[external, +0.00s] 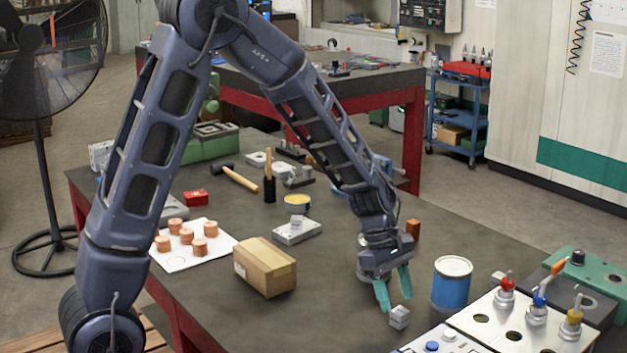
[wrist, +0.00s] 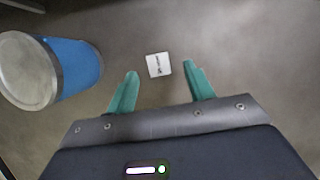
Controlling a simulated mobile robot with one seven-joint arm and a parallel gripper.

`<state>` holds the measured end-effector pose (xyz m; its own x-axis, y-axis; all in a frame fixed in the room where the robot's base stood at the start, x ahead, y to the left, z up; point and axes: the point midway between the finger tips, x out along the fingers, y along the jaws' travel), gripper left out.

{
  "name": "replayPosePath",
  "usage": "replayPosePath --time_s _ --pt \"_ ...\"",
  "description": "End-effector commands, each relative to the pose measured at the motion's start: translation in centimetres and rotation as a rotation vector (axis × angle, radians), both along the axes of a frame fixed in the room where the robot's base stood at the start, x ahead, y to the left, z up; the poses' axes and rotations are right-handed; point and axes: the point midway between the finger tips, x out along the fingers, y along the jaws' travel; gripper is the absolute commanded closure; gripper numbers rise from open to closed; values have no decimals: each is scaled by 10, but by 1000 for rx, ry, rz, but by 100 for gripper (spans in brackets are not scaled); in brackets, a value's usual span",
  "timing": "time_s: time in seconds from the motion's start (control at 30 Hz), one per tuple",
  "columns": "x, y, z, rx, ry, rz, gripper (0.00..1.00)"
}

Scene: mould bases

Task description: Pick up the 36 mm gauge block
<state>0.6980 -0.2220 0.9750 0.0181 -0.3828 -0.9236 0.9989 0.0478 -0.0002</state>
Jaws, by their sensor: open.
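The gauge block (external: 399,317) is a small light-grey metal cube on the dark table top, near its front edge. In the wrist view it shows as a pale square (wrist: 159,65) with dark marking on its top; the marking is too small to read. My gripper (external: 394,295) is open, its two teal fingers pointing down just behind and left of the block in the external view. In the wrist view the block lies beyond and between the lines of the fingertips of my gripper (wrist: 158,68), with nothing held. No finger visibly touches it.
A blue can (external: 452,286) stands right of my gripper; it is at the left in the wrist view (wrist: 75,68). A cardboard box (external: 265,267) is to the left. A white panel with coloured knobs (external: 515,328) is at front right. A copper-coloured block (external: 413,229) stands behind.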

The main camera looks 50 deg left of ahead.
Motion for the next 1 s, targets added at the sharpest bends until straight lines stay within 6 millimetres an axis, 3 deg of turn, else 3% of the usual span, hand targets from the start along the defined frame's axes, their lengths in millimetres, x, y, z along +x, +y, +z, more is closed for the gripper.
replayPosePath --time_s 0.3,0.57,0.83,1.0 --pt "2 -16 -37 0 2 -1 47" --pt "3 -18 -40 0 -3 -1 47" --pt "3 -18 -40 0 -1 -1 96" --pt "3 -18 -40 0 -1 -1 100"
